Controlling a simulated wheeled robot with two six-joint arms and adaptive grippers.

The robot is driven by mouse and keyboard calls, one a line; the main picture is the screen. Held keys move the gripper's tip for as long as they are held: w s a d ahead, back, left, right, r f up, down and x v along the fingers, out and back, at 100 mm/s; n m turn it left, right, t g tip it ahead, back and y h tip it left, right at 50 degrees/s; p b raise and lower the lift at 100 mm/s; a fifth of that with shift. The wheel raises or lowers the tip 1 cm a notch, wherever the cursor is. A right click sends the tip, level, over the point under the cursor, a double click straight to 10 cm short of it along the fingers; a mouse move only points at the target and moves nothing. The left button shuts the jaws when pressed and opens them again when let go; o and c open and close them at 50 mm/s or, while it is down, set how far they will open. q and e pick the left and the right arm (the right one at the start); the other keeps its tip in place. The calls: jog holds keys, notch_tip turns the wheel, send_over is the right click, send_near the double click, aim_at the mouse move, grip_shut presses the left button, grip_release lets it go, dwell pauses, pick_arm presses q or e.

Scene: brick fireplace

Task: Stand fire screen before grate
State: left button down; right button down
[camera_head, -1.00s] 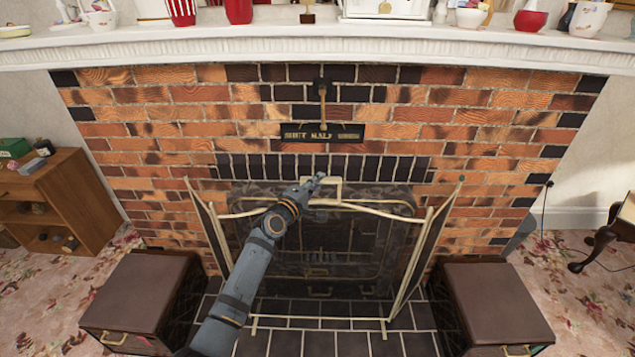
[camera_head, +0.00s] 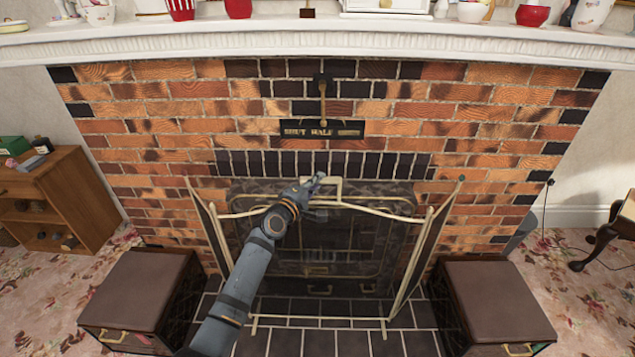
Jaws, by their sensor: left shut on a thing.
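The fire screen (camera_head: 375,209) is a see-through mesh panel with a pale gold frame and two folded side wings. It stands upright on the tiled hearth, in front of the dark grate (camera_head: 335,240), which shows through the mesh. My left gripper (camera_head: 318,182) is at the screen's top middle, shut on the screen by its raised handle. The gripper and forearm hide part of the screen's left half. The screen's feet show on the dark tiles at the bottom. My right gripper is not in view.
Brown boxes stand at the hearth's left (camera_head: 150,290) and right (camera_head: 492,293). A white mantel (camera_head: 320,45) with ornaments runs above. A wooden shelf unit (camera_head: 65,205) is at the left, and a dark-legged table (camera_head: 605,235) at the right edge.

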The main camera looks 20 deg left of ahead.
pick_arm(q)
jog(key=shift+b, duration=0.3)
jog(key=shift+s, duration=0.1)
dwell(0.6)
jog(key=c, duration=1.4)
grip_release()
jog(key=shift+s, duration=0.1)
jog(key=shift+o, duration=0.6)
jog(key=shift+f, duration=0.45)
jog(key=shift+o, duration=1.1)
jog(key=shift+r, duration=0.15)
jog(key=shift+s, duration=0.15)
